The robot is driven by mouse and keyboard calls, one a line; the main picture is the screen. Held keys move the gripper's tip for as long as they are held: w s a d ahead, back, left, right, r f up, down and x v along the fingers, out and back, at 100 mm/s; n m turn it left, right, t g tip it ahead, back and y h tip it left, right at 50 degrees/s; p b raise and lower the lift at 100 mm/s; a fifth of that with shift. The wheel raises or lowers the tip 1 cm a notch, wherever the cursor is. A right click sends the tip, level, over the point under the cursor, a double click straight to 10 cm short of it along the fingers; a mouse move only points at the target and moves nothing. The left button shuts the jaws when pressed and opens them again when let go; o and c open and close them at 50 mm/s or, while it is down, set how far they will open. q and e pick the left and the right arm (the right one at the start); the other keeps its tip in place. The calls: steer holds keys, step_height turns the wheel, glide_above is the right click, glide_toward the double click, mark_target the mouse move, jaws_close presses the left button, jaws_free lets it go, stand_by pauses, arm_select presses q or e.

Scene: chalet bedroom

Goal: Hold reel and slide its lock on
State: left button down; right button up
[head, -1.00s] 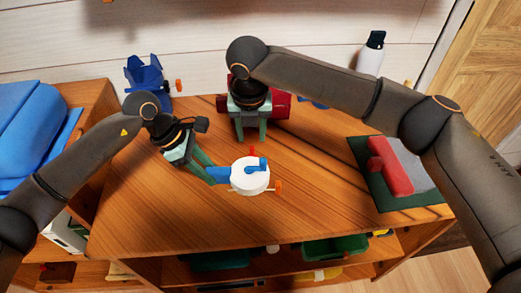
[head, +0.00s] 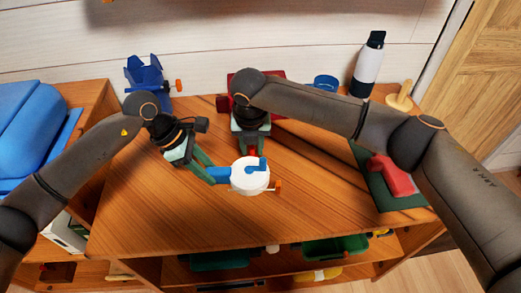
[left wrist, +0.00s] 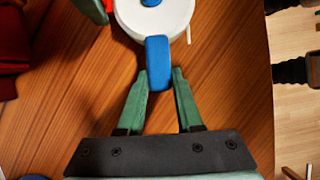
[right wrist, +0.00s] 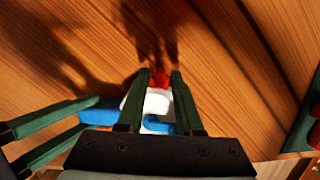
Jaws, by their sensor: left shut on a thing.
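The reel (head: 249,177) is a white disc with a blue crank on its top and a blue handle (head: 219,174). My left gripper (head: 212,173) is shut on the blue handle, which also shows between its fingertips in the left wrist view (left wrist: 158,62). The red lock (right wrist: 160,78) is at the reel's far edge, between the fingertips of my right gripper (right wrist: 160,74). I cannot tell whether those fingers press on it. In the head view my right gripper (head: 248,147) is just behind the reel and partly covers the lock.
A dark red thing (head: 275,91) and a blue ring (head: 325,82) stand behind my right gripper. A blue holder (head: 148,78) is at the back left, a bottle (head: 368,64) at the back right. A red block (head: 392,174) lies on a green mat at right. The front tabletop is clear.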

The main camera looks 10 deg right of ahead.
jaws_close()
steer(key=shift+d, duration=0.95)
steer(key=shift+o, duration=1.2)
jaws_free()
steer(key=shift+s, duration=0.1)
step_height(320, 180, up, 6)
steer(key=s, duration=0.1)
steer(key=shift+s, duration=0.1)
